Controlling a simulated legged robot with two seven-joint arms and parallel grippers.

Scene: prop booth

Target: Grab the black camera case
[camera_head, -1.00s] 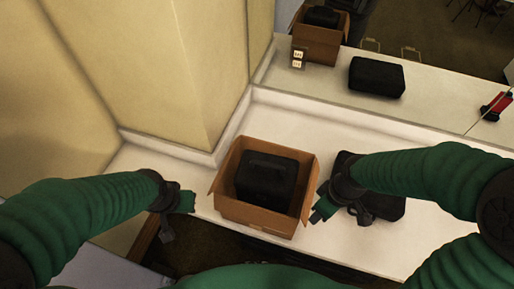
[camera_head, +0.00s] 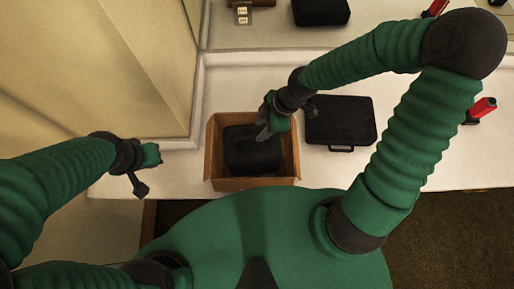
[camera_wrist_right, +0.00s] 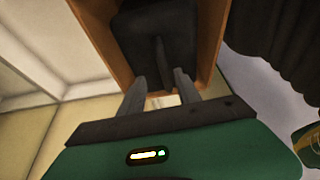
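A black case (camera_head: 252,155) with a handle on top sits inside an open cardboard box (camera_head: 256,184); it also shows in the right wrist view (camera_wrist_right: 180,35). A second black case (camera_head: 340,122) with a handle lies flat on the counter, right of the box. My right gripper (camera_head: 265,128) is over the box's right part. In the right wrist view its two fingers (camera_wrist_right: 160,84) are apart, with the boxed case's handle ahead, between their lines; contact cannot be told. My left gripper (camera_head: 148,172) is left of the box, away from both cases; its finger opening is unclear.
The white counter (camera_head: 430,150) has free room right of the flat case. A red and black object (camera_head: 482,110) stands there. A mirror (camera_head: 400,22) along the back reflects the counter's things. A beige wall (camera_head: 130,60) rises at the left.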

